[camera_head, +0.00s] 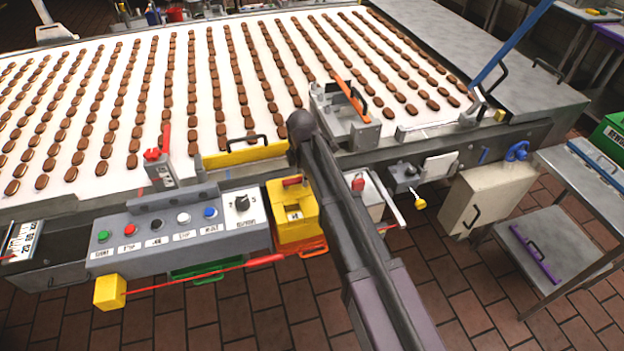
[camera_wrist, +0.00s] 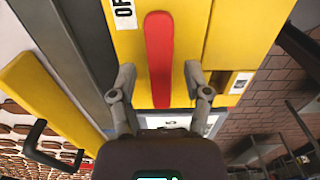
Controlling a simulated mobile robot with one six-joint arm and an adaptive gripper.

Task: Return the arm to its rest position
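My gripper (camera_wrist: 160,78) is open in the wrist view, its two fingers spread apart. A red lever (camera_wrist: 159,50) on a yellow switch box (camera_wrist: 235,30) lies between the fingertips in the picture, with a gap on each side. I cannot tell how far the lever is from the fingers in depth. In the head view, my arm (camera_head: 345,210) reaches up from the bottom across the front of the machine, close beside the yellow switch box (camera_head: 290,222) and its red lever (camera_head: 292,181). My gripper cannot be made out there.
A grey button panel (camera_head: 175,232) lies left of the box. A yellow bar with a black handle (camera_head: 243,155) runs along the conveyor (camera_head: 75,200), which carries rows of brown biscuits. A red rod with a yellow end block (camera_head: 110,292) sticks out in front. A metal cart (camera_head: 590,195) stands right.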

